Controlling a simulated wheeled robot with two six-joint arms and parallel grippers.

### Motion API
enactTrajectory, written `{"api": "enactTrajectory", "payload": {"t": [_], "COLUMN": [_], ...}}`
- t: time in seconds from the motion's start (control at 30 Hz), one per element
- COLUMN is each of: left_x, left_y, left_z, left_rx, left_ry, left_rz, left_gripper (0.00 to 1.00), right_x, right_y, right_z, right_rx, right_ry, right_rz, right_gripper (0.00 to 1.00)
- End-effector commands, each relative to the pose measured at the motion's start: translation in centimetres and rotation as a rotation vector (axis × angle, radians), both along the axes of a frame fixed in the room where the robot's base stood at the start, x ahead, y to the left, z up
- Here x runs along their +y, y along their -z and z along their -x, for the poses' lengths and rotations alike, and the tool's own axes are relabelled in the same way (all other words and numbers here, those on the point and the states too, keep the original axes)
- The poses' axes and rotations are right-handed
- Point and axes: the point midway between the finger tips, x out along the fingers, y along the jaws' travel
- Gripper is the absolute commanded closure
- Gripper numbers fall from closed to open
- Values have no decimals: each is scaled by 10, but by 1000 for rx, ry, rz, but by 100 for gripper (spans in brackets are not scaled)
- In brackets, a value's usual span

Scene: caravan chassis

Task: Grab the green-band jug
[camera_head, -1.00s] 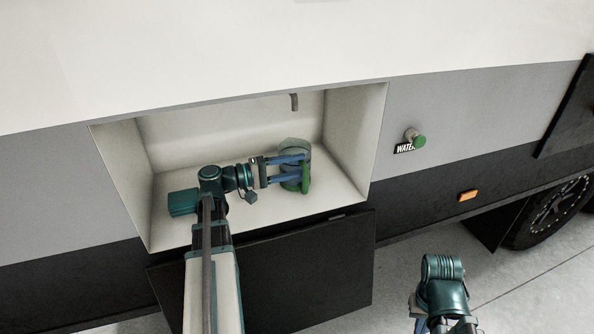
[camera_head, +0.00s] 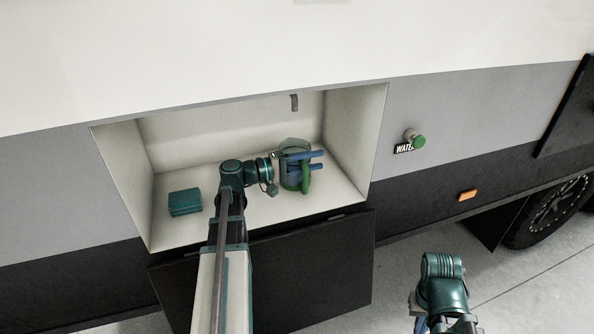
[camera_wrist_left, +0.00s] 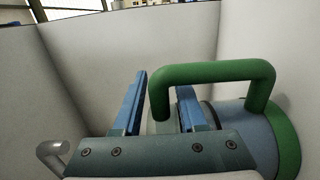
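The green-band jug (camera_head: 291,180), with a translucent grey body and green handle, stands in the right part of the open compartment. In the left wrist view its green handle (camera_wrist_left: 215,72) arches across the right finger, and its green band (camera_wrist_left: 287,140) shows at the right. My left gripper (camera_head: 322,160) is at the jug, its blue fingers reaching across it in the head view. In the wrist view the fingers are apart, one on each side of the handle's left leg, with gaps showing. My right gripper (camera_head: 445,326) is at the bottom edge, its fingers mostly hidden or cut off.
A dark teal block (camera_head: 185,202) lies on the compartment floor at the left. A grey hook-like spout (camera_head: 294,102) hangs on the back wall. The compartment's walls and the lowered black door (camera_head: 310,275) bound the space. A green-capped water inlet (camera_head: 415,139) is outside at the right.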

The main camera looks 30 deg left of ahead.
Motion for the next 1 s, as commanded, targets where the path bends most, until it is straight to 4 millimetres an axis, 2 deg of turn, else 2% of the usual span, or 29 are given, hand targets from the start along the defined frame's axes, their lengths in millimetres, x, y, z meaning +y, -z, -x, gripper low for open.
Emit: {"api": "enactTrajectory", "payload": {"t": [0.03, 0.2, 1.0], "left_x": [0, 0, 0], "left_y": [0, 0, 0], "left_z": [0, 0, 0], "left_rx": [0, 0, 1], "left_ry": [0, 0, 0], "left_rz": [0, 0, -1], "left_gripper": [70, 100, 100], "right_x": [0, 0, 0], "right_y": [0, 0, 0], "right_z": [0, 0, 0], "right_rx": [0, 0, 0], "right_ry": [0, 0, 0], "right_rz": [0, 0, 0], "right_gripper": [100, 100, 100]}}
